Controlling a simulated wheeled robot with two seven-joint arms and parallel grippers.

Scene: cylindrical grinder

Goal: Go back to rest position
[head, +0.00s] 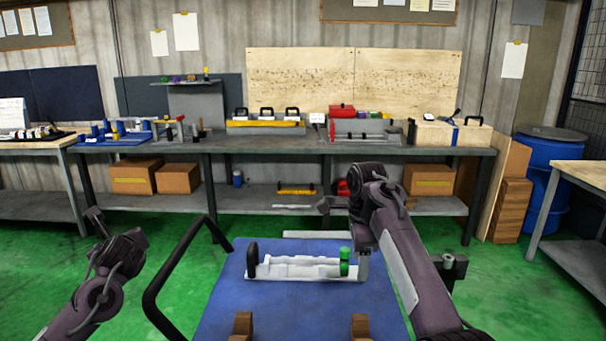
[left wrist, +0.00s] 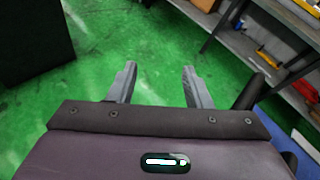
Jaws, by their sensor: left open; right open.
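My left gripper (head: 94,214) is at the left in the head view, raised over the green floor to the left of the blue-topped surface. The left wrist view shows its two grey fingers (left wrist: 158,82) apart with nothing between them, only green floor beyond. My right arm rises from the lower right in the head view and bends near the middle.
A blue-topped surface (head: 220,300) in front carries a white fixture (head: 295,268) with a green cylinder (head: 344,262). A black handle bar (head: 170,270) stands at its left. The long grey workbench (head: 270,145) with parts stands behind. A blue barrel (head: 545,180) is at the right.

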